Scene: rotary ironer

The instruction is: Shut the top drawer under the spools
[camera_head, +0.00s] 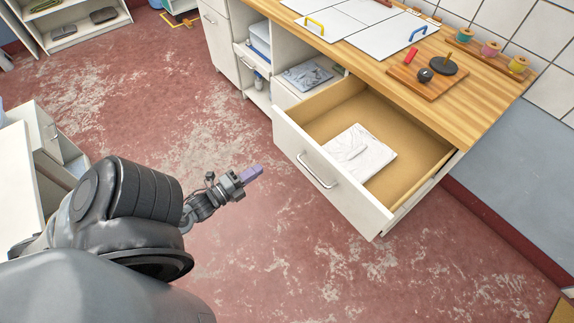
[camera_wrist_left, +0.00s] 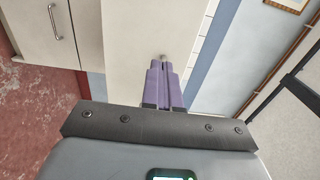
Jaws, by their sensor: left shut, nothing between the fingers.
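The top drawer (camera_head: 330,180) under the spools is pulled far out of the wooden-topped counter. It has a white front with a metal bar handle (camera_head: 317,171), and a folded white cloth (camera_head: 352,153) lies inside. Several coloured spools (camera_head: 490,49) stand along the back right of the counter. My left gripper (camera_head: 251,174) is shut and empty, with purple fingers, in front of the drawer and to its left, apart from it. In the left wrist view the closed fingers (camera_wrist_left: 164,85) point at a pale panel; I cannot tell which panel. My right gripper is not seen.
The wooden counter (camera_head: 460,97) carries white boards and a small board with a dark disc and a knob. Open shelves (camera_head: 257,92) are left of the drawer. A white cabinet (camera_head: 40,135) stands at the left. The red floor before the drawer is clear.

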